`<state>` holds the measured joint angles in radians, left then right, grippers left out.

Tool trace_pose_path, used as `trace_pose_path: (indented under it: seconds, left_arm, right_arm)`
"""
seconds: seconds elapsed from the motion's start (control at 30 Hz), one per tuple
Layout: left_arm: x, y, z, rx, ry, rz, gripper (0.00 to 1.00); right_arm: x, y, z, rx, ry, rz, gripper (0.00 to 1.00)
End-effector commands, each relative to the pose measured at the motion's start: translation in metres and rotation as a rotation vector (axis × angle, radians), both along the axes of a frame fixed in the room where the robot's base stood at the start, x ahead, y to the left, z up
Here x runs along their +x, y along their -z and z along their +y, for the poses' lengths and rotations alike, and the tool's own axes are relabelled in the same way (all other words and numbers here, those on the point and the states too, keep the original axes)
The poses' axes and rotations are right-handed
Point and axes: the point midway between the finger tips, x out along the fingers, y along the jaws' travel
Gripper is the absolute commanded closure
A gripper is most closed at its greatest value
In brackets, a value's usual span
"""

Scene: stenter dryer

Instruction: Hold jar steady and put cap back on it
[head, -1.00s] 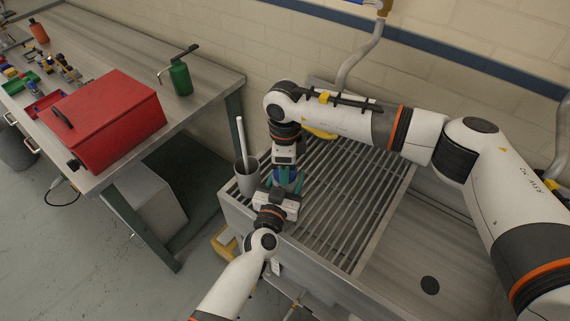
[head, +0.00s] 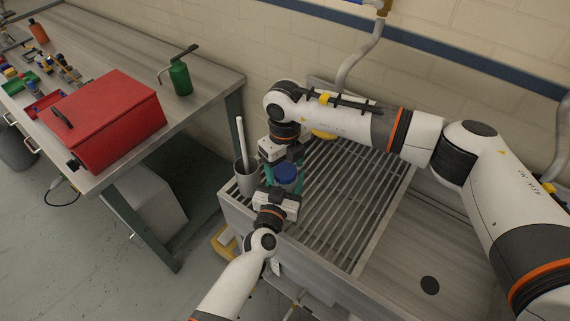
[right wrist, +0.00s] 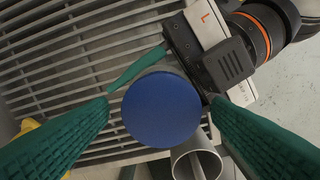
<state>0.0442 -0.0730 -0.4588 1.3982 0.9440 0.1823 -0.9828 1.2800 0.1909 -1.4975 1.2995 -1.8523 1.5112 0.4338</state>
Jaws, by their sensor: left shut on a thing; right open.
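The jar (head: 285,185) stands on the slatted drainer with the round blue cap (head: 286,172) over its top. In the right wrist view the cap (right wrist: 162,108) looks centred and level, covering the jar's mouth; how tightly it sits cannot be told. My left gripper (head: 281,190) is shut on the jar's body from the near side; one of its green fingers (right wrist: 136,70) shows beside the jar in the right wrist view. My right gripper (head: 284,162) is open above the jar. Its green fingers (right wrist: 160,101) stand on either side of the cap, apart from it.
A grey cup (head: 247,180) holding a white rod stands just left of the jar; its rim (right wrist: 196,160) is close in the right wrist view. The slatted drainer (head: 345,200) is clear to the right. A bench (head: 205,100) with a red toolbox (head: 105,118) stands left.

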Motion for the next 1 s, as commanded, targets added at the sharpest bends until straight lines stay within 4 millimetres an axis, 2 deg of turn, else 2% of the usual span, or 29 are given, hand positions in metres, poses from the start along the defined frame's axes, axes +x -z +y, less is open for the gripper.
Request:
trace_pose_path:
  seconds: [0.17,0.4,0.6,0.77,1.0]
  left_arm:
    - [0.0,0.001,0.0,0.0,0.001,0.002,1.0]
    - [0.0,0.001,0.0,0.0,0.0,0.002,1.0]
    - [0.0,0.001,0.0,0.001,0.0,0.002,1.0]
    - [0.0,0.001,0.0,0.001,0.0,0.002,1.0]
    - [0.0,0.001,0.0,0.001,0.0,0.002,1.0]
  right_arm:
    - [0.0,-0.022,0.002,0.005,-0.003,-0.001,0.25]
    - [0.001,-0.073,0.001,0.002,-0.002,-0.003,0.25]
    - [0.0,-0.106,0.0,0.001,0.0,-0.003,0.25]
    - [0.0,-0.118,0.0,0.001,0.0,-0.001,0.25]
    - [0.0,-0.119,0.0,0.0,0.0,0.0,0.25]
